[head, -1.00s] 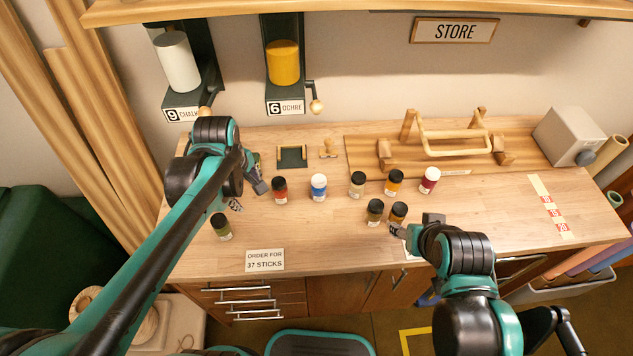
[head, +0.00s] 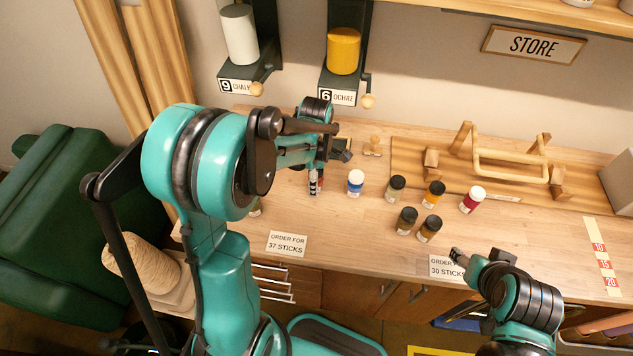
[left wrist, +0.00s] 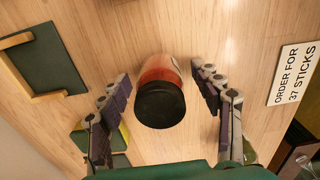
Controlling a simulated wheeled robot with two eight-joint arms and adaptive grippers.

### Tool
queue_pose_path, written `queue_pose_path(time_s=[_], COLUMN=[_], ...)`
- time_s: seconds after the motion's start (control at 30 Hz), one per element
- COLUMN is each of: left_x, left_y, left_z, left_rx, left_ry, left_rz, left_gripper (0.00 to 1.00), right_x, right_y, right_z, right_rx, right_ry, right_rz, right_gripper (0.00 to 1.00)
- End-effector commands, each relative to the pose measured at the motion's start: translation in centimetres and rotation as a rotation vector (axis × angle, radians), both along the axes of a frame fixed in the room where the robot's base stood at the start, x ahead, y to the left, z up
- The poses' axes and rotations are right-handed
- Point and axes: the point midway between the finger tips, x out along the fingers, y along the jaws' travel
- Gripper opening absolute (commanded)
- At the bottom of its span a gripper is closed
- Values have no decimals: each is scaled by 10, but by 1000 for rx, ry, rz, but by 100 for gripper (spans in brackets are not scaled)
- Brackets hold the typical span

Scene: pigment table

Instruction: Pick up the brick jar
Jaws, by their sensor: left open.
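The brick jar (left wrist: 158,70), red-orange with a black lid, stands on the table between the two fingers of my left gripper (left wrist: 160,80) in the left wrist view. The fingers are spread with wood showing on both sides of the jar, so it is not gripped. In the head view the brick jar (head: 313,184) is partly hidden by my left gripper (head: 328,163), which is over it. My right gripper (head: 458,256) is at the table's front edge by an order card, away from the jars; its jaws are too small to read.
A blue jar with white cap (head: 355,183) stands right of the brick jar. Beyond are a grey-beige jar (head: 395,189), yellow jar (head: 433,195), crimson jar (head: 472,200) and two dark-lidded jars (head: 407,221). An olive jar (head: 255,208) is mostly behind my left arm. A wooden rack (head: 510,165) stands behind.

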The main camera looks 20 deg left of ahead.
Motion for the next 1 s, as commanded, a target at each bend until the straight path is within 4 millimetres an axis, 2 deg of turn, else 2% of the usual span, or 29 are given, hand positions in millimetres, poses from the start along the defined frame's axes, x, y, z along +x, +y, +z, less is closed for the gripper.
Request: queue_pose_path(time_s=[0.07, 0.27, 0.3, 0.5, 0.87, 1.0], left_x=[0, 0, 0, 0, 0, 0], left_y=[0, 0, 0, 0, 0, 0], left_z=[-6, -6, -6, -6, -5, 2], left_rx=[0, 0, 0, 0, 0, 0], left_ry=[0, 0, 0, 0, -1, -1], left_rz=[0, -1, -1, -1, -1, -1], left_gripper=[65, 65, 62, 9, 7, 7], right_x=[0, 0, 0, 0, 0, 0], right_y=[0, 0, 0, 0, 0, 0], right_z=[-2, -1, -1, -1, -1, 2], right_rx=[0, 0, 0, 0, 0, 0], right_ry=[0, 0, 0, 0, 0, 0], right_rz=[0, 0, 0, 0, 0, 0], right_gripper=[54, 54, 54, 54, 54, 54])
